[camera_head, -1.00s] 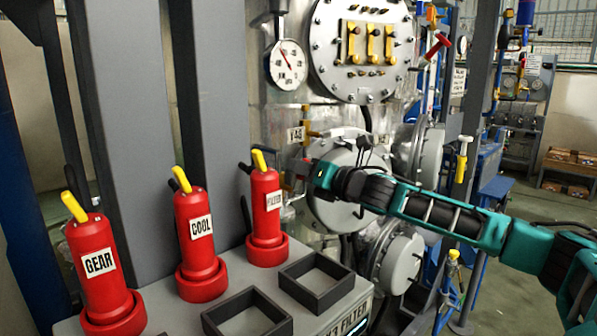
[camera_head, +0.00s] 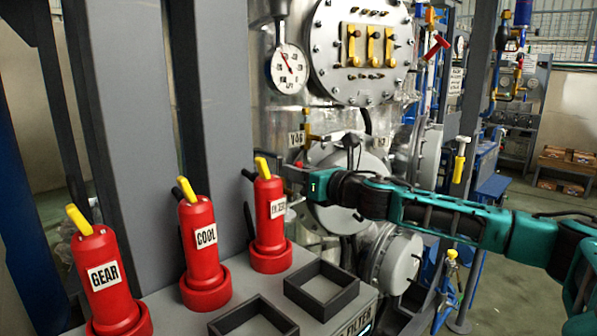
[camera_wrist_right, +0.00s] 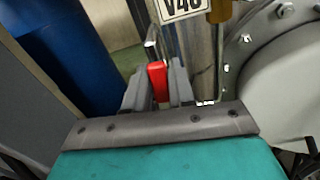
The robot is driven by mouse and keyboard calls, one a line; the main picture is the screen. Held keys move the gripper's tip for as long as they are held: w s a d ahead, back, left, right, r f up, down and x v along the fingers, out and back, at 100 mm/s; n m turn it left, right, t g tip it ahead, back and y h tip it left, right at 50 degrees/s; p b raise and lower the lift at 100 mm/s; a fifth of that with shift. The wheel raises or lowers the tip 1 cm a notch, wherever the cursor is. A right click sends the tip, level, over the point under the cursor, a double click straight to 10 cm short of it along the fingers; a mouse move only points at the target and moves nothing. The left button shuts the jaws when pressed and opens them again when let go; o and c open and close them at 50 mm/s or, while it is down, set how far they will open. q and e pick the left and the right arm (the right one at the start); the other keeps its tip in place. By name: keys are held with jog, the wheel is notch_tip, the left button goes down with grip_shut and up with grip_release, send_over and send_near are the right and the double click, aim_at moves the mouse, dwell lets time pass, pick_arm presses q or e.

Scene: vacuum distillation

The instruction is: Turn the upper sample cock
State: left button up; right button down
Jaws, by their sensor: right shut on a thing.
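The sample cock's small red handle (camera_wrist_right: 157,80) shows in the right wrist view, just below a white V-number tag (camera_wrist_right: 181,6). My right gripper (camera_wrist_right: 158,84) has its two grey fingers closed on either side of this handle. In the head view the right gripper (camera_head: 291,171) reaches in from the right to the metal column below the tag, and a speck of the red handle (camera_head: 299,164) shows beside it. The fingers are small there and the rest of the cock is hidden behind them. My left gripper is out of view.
Red cylinders marked GEAR (camera_head: 103,272), COOL (camera_head: 205,242) and a third (camera_head: 269,222) stand at the front left, with yellow levers. A round bolted flange (camera_head: 355,175) lies right behind my right wrist. A pressure gauge (camera_head: 289,68) hangs above.

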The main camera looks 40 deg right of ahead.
jog(key=c, duration=1)
grip_release()
jog(key=shift+c, duration=0.2)
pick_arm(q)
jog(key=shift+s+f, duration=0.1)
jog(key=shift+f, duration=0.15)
pick_arm(e)
jog(key=shift+s, duration=0.1)
pick_arm(q)
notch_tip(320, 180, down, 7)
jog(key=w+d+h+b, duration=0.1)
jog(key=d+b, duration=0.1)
jog(key=b, duration=1)
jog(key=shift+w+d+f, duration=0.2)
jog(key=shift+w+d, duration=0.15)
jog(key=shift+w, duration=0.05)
pick_arm(e)
jog(key=s+d, duration=0.1)
jog(key=s, duration=1.1)
jog(key=shift+s+d, duration=0.3)
jog(key=shift+d, duration=0.1)
